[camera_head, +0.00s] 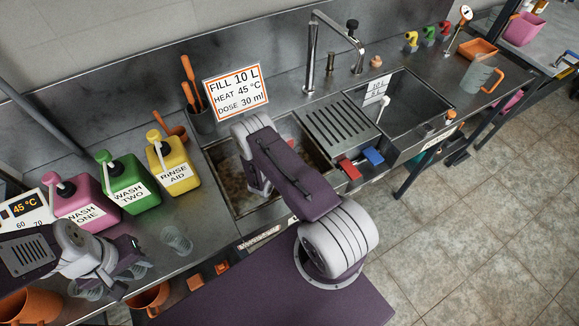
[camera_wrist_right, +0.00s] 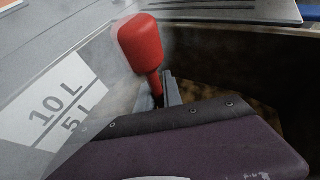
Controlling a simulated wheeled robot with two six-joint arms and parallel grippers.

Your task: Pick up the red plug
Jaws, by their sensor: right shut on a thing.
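The red plug (camera_wrist_right: 141,42) shows close up in the right wrist view, as a rounded red knob with a narrow stem. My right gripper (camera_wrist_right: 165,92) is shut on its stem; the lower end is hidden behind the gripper. In the head view my right arm reaches over the left sink basin (camera_head: 235,208) and hides both the gripper and the plug. My left gripper (camera_head: 138,258) hangs over the counter at the lower left, empty, with its fingers apart.
Pink (camera_head: 80,203), green (camera_head: 125,182) and yellow (camera_head: 173,163) jugs stand left of the basin. A clear cup (camera_head: 177,240) stands in front of them. Red (camera_head: 348,168) and blue (camera_head: 372,155) blocks lie at the front edge, right of my arm. A tall faucet (camera_head: 311,60) stands behind.

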